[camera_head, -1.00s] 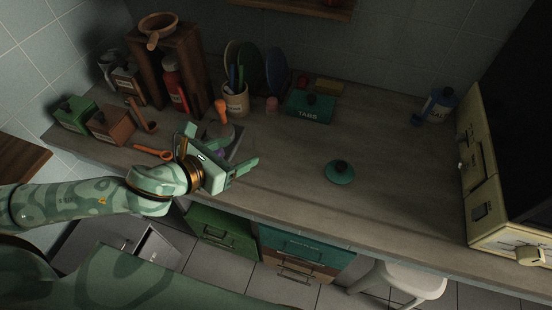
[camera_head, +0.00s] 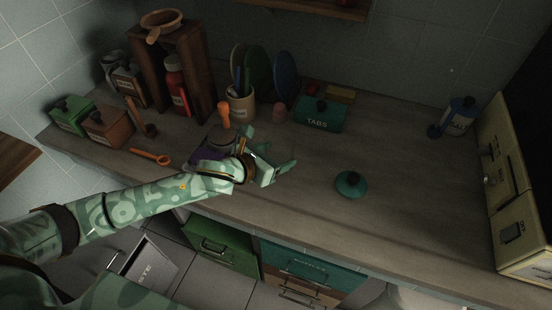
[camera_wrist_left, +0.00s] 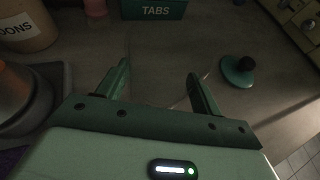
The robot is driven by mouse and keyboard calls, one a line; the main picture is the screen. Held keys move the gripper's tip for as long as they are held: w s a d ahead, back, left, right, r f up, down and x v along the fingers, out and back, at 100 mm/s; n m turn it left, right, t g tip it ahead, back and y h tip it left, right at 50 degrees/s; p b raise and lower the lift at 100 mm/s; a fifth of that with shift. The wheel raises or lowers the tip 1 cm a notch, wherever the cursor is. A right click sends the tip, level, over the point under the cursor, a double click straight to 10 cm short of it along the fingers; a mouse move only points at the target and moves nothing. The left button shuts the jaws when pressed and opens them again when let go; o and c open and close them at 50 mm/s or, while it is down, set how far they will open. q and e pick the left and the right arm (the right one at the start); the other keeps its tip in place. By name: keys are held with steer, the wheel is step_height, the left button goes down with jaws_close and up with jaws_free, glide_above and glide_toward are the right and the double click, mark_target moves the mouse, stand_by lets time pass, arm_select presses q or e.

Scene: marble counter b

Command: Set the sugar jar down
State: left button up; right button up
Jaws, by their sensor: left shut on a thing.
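My left gripper (camera_head: 277,158) is over the counter, left of a round teal lid (camera_head: 350,186) with a dark knob. In the left wrist view its fingers (camera_wrist_left: 158,85) stand apart, with only faint, clear-looking edges between them. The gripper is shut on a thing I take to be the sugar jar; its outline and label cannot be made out. Whether its base touches the counter cannot be told. My right gripper is not in view.
Behind the gripper stand a utensil crock (camera_head: 241,104) and a teal TABS box (camera_head: 318,116). A dark grey item (camera_head: 222,141) and something purple (camera_head: 208,156) lie close beside my wrist. A cream appliance (camera_head: 510,185) stands right. Counter around the lid is clear.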

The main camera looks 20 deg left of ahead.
arm_select(q)
steer(key=shift+f, duration=0.3)
steer(key=o, duration=1.9)
steer(key=shift+f, duration=0.1)
steer(key=shift+c, duration=0.2)
steer(key=shift+s+a+r, duration=0.15)
steer(key=shift+s+r, duration=0.05)
steer(key=shift+r, duration=0.05)
steer(key=p+v, duration=0.3)
steer(key=v, duration=0.8)
steer(key=shift+s+p, duration=0.25)
steer(key=shift+p, duration=0.05)
steer(key=shift+r, duration=0.1)
